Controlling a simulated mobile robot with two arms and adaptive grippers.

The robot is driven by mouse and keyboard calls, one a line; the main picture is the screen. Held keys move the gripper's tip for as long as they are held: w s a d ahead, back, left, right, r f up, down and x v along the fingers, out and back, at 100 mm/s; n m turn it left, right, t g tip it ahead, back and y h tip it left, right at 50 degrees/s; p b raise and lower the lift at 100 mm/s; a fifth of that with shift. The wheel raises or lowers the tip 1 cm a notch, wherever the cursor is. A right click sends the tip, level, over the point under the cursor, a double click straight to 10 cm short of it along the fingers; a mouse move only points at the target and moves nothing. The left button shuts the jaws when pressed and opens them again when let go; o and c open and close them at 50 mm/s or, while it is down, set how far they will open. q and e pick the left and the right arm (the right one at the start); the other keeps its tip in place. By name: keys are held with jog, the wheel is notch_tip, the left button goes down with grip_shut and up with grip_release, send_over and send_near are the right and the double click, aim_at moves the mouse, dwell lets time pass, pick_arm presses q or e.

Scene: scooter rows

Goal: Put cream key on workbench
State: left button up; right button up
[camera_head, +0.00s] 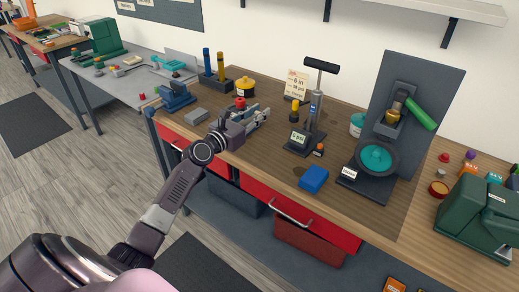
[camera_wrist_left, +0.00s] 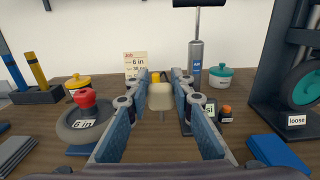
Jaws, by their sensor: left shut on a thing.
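My left gripper (camera_head: 256,115) reaches over the left part of the wooden workbench (camera_head: 424,232). In the left wrist view, its blue-padded fingers (camera_wrist_left: 160,92) are shut on the cream key (camera_wrist_left: 160,98). The key's rounded cream head shows between the fingertips, with a thin part pointing down. It appears held above the bench top (camera_wrist_left: 28,122); the exact gap is hard to tell. In the head view I cannot make out the key, as the gripper covers it. My right gripper is not in view.
A small tyre (camera_wrist_left: 78,128) with a red knob sits close by the left gripper. A pump (camera_head: 315,100) with a gauge, a blue block (camera_head: 313,179) and a wheel stand (camera_head: 375,160) are to the right. The bench's middle front is mostly clear.

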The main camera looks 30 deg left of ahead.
pick_arm(q)
notch_tip(320, 180, down, 6)
jog(key=shift+b, duration=1.25)
notch_tip(320, 180, down, 4)
jog(key=shift+w+r+b, duration=0.15)
jog(key=shift+r+b, duration=0.05)
jog(key=shift+b, duration=0.9)
notch_tip(320, 180, down, 4)
jog(key=shift+r+b, duration=0.25)
jog(key=shift+b, duration=0.9)
jog(key=shift+f, duration=0.15)
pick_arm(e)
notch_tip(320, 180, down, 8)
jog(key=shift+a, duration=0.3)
pick_arm(q)
jog(key=o, duration=0.7)
jog(key=shift+o, duration=0.8)
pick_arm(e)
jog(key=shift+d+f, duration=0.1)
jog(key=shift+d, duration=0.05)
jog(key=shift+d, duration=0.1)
